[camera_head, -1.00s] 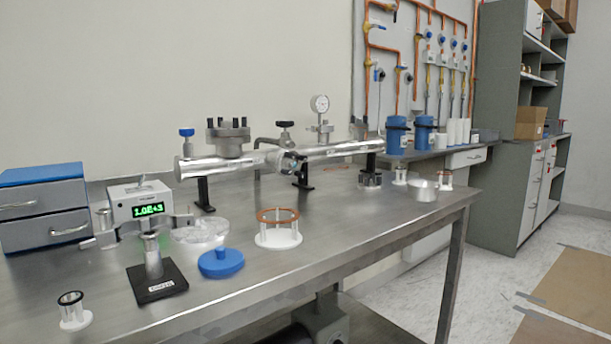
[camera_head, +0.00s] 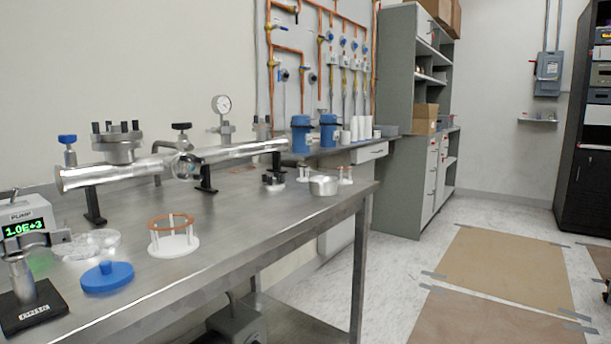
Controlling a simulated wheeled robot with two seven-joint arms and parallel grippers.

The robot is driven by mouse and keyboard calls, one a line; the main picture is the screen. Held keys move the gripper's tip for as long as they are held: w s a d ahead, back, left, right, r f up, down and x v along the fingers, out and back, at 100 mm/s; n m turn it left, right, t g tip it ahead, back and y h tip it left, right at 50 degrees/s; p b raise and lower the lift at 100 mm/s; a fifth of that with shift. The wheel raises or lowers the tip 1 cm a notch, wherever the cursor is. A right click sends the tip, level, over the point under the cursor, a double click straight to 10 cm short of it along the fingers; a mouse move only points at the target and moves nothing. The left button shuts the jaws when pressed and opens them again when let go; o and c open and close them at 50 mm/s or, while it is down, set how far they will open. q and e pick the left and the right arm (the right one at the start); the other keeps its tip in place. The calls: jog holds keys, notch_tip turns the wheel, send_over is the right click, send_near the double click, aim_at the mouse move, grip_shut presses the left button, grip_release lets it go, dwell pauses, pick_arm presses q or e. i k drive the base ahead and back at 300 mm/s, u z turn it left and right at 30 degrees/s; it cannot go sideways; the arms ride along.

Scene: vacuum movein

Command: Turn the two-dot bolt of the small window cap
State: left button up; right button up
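A shiny steel tube assembly (camera_head: 110,174) stands on dark posts at the back of the metal table. A small round port (camera_head: 184,165) near its middle faces me and looks like a window cap; its bolts and dots are too small to tell apart. A wider flange (camera_head: 118,145) with several upright dark bolts sits on top of the tube at the left. Neither of my grippers is in view.
The metal table (camera_head: 232,225) holds a pump controller (camera_head: 25,222), a blue knobbed disc (camera_head: 107,278), a white stand with a copper ring (camera_head: 174,244) and a clear dish. Open floor with brown mats (camera_head: 505,263) lies right of the table. Grey shelves stand behind.

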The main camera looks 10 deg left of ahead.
aim_at(196, 177)
jog(key=z, duration=0.35)
jog(key=k, duration=0.85)
jog(key=u, duration=1.15)
jog(key=i, duration=0.5)
jog(key=z, duration=0.05)
